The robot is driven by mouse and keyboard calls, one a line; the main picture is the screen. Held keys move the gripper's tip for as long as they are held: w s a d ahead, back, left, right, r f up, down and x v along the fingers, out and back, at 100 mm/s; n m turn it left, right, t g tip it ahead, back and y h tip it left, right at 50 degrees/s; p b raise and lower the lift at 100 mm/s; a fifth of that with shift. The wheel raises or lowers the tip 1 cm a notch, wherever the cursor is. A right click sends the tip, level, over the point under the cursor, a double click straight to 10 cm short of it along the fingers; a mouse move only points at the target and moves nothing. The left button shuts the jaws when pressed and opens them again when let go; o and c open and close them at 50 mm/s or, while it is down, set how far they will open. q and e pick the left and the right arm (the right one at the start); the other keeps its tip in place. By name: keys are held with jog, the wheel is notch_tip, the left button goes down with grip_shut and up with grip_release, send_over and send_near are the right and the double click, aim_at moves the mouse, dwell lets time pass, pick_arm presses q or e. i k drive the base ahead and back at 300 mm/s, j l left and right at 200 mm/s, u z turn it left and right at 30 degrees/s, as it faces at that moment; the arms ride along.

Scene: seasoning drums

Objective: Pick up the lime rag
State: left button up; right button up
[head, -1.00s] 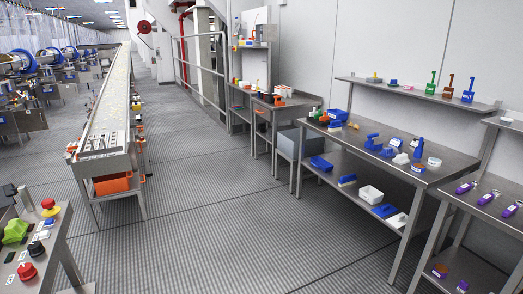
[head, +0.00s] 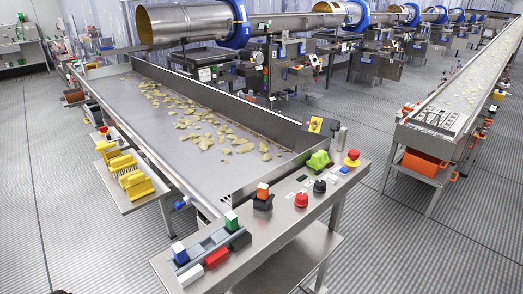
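The lime rag (head: 318,160) is a crumpled bright green lump in the head view, right of centre. It lies on the steel control panel (head: 278,229), near its far right end. A red mushroom button on a yellow base (head: 352,158) stands to its right, and a black knob (head: 319,186) is just in front of it.
A long conveyor trough (head: 170,141) with scattered chips runs behind the panel. A red knob (head: 301,199) and several coloured blocks sit along the panel. Yellow items fill a side shelf (head: 142,201). Open grey floor (head: 400,255) lies at the right.

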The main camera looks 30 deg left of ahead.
aim_at(318, 161)
jog(key=i+l+u, duration=0.2)
jog(key=u, duration=0.3)
jog(key=i+l+u, duration=0.35)
jog(key=u, duration=0.15)
jog(key=i+l+u, duration=0.2)
jog(key=l+u, duration=0.25)
jog(key=i+l+u, duration=0.1)
jog(key=l+u, duration=0.25)
jog(key=u, duration=0.15)
